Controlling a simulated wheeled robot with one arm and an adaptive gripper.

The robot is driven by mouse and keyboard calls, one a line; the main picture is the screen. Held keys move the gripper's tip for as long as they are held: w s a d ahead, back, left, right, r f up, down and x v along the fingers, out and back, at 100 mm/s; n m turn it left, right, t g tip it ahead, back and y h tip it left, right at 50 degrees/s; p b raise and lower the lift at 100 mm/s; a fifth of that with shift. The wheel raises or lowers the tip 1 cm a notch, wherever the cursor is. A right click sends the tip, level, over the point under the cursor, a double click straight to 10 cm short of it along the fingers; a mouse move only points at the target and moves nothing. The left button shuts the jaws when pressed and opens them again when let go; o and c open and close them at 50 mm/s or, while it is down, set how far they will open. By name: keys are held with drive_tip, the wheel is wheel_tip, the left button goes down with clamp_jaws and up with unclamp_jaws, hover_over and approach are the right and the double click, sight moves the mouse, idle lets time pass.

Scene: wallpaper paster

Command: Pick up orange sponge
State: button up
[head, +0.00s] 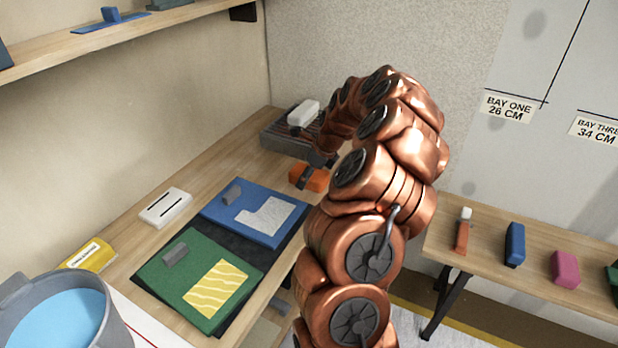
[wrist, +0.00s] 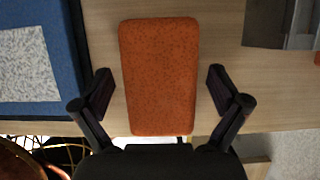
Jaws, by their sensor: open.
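The orange sponge (wrist: 160,75) is a speckled orange block lying on the wooden bench. In the wrist view it sits between the two dark fingers of my gripper (wrist: 160,93), with a gap visible on each side. My gripper is open and holds nothing. In the head view the sponge (head: 316,180) shows near the bench's right edge, partly hidden by my gripper (head: 308,170) and copper-coloured arm.
A blue board (head: 235,206) and a green board (head: 190,290) lie left of the sponge. A grey rack (head: 275,135) with a white block (head: 303,113) stands behind it. A grey bucket of blue liquid (head: 60,318) is at front left. Another bench (head: 490,235) holds coloured blocks.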

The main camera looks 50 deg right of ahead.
drive_tip(key=shift+f, duration=0.15)
drive_tip(key=shift+c, duration=0.2)
drive_tip(key=c, duration=1.1)
drive_tip(key=shift+r+b, duration=0.35)
drive_tip(key=shift+r, duration=1.75)
drive_tip(key=s+a, duration=0.1)
drive_tip(key=s, duration=0.4)
drive_tip(key=s+a+r+b, duration=0.1)
drive_tip(key=s+a, duration=0.1)
drive_tip(key=s, duration=0.3)
drive_tip(key=s+a+b, duration=0.1)
drive_tip(key=s+a, duration=0.1)
drive_tip(key=s, duration=0.3)
drive_tip(key=shift+a+r, duration=0.2)
